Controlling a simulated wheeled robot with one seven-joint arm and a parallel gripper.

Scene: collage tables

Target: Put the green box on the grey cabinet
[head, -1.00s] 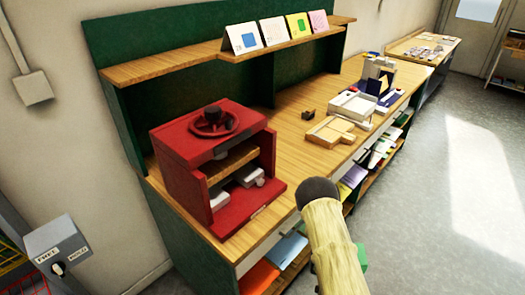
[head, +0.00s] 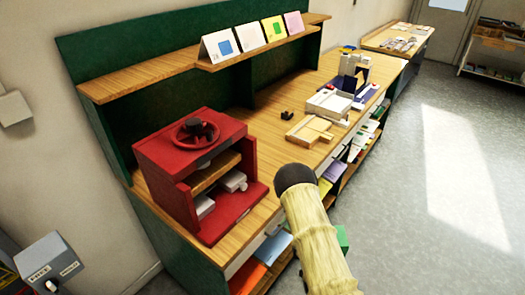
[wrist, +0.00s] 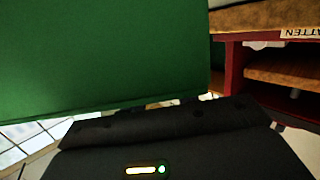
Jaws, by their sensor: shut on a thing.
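The green box (wrist: 100,55) fills the upper left of the wrist view, close against the dark jaws of my gripper (wrist: 150,108), which is shut on it. In the head view only a small green part of the box (head: 342,238) shows beside my pale arm; the arm hides the rest and the gripper. The box is held in front of the bench, over the floor side. I cannot make out a grey cabinet for certain in either view.
A red open-fronted unit (head: 190,140) with a wheel on top stands on the wooden bench (head: 285,155). White and wooden trays (head: 308,130) lie farther along it. A grey switch box (head: 48,262) is at lower left. The floor (head: 430,200) at right is clear.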

